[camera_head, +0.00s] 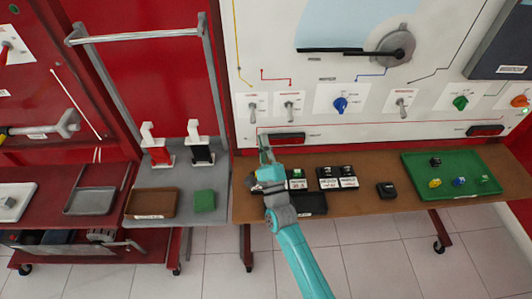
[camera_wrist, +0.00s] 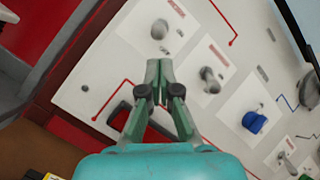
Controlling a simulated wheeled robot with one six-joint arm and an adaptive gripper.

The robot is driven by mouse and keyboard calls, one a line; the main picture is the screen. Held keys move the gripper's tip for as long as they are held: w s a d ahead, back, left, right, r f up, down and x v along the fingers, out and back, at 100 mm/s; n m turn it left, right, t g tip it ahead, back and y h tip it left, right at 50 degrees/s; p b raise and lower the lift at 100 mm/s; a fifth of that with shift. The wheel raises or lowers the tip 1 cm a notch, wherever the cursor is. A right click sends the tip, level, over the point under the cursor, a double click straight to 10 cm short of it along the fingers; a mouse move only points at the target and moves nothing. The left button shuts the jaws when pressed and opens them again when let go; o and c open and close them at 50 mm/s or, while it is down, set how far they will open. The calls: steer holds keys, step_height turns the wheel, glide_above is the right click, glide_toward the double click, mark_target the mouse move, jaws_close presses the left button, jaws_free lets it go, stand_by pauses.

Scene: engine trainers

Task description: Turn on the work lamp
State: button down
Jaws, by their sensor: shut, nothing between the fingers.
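A white upright panel carries a row of controls, and their labels are too small to read, so I cannot tell which one is the work lamp's. Two metal toggle switches stand at its left: the leftmost toggle (camera_head: 252,105) and the second toggle (camera_head: 290,104). In the wrist view the leftmost toggle (camera_wrist: 160,28) is just beyond my fingertips, and the second toggle (camera_wrist: 210,80) is to their right. A third toggle (camera_head: 402,102) sits farther right. My gripper (camera_head: 265,143) is shut and empty, below the two left toggles. The wrist view shows its fingertips together (camera_wrist: 159,66), apparently apart from the toggles.
A blue knob (camera_head: 340,104), a green knob (camera_head: 460,102) and an orange knob (camera_head: 519,101) share the row. A brown bench (camera_head: 370,210) below holds black boxes and a green tray (camera_head: 475,190). A red frame with a grey handle (camera_head: 135,35) stands left.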

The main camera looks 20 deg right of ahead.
steer(key=shift+x, duration=1.95)
steer(key=shift+s+a+r, duration=0.1)
steer(key=shift+s+r, duration=0.15)
steer(key=shift+r, duration=0.2)
steer(key=shift+s+a+r, duration=0.15)
steer(key=shift+s+r, duration=0.2)
steer(key=shift+r, duration=0.5)
steer(key=shift+s, duration=0.1)
steer(key=v, duration=1.2)
